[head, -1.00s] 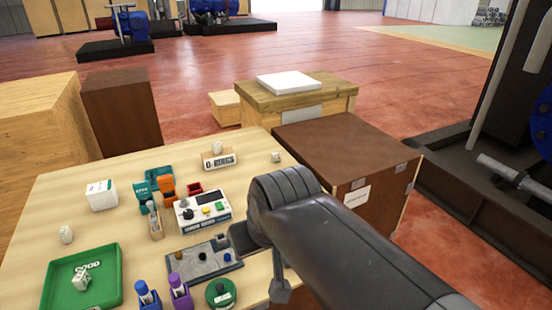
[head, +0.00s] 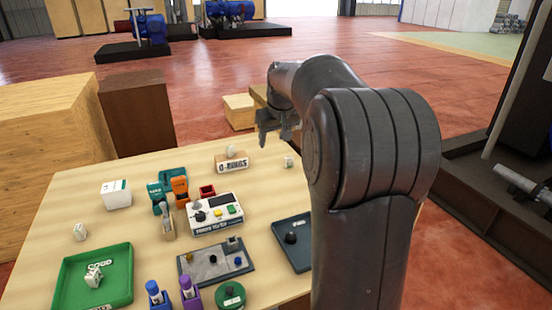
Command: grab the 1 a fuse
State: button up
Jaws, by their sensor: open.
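I cannot make out a part marked as the 1 A fuse. Small white pieces show on the light wood table (head: 130,215): one at the left (head: 80,231), one by the O-rings box (head: 289,161), one on that box (head: 231,151), and one in the green tray (head: 93,276). Their markings are too small to read. My gripper (head: 275,138) is open and empty. In the picture it appears over the table's far edge, above and right of the O-rings box (head: 232,163). My arm hides the table's right side.
Nearby are a grey fixture plate (head: 215,264), a dark tray (head: 287,254) with a black knob, teal and orange tools (head: 167,188), a white box (head: 116,195) and blue and purple marker holders. Brown boxes stand behind the table.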

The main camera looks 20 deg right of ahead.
send_near(290, 159)
jog(key=x, duration=0.3)
jog(key=d+x, duration=0.1)
jog(key=x, duration=0.1)
jog(key=shift+w+r, duration=0.2)
jog(key=shift+w, duration=0.1)
jog(key=x, duration=0.3)
jog(key=a+x, duration=0.1)
jog(key=x, duration=0.1)
jog(key=shift+s+f, duration=0.1)
jog(key=shift+f, duration=0.35)
jog(key=shift+c, duration=0.2)
jog(key=shift+r, duration=0.1)
jog(key=c, duration=1)
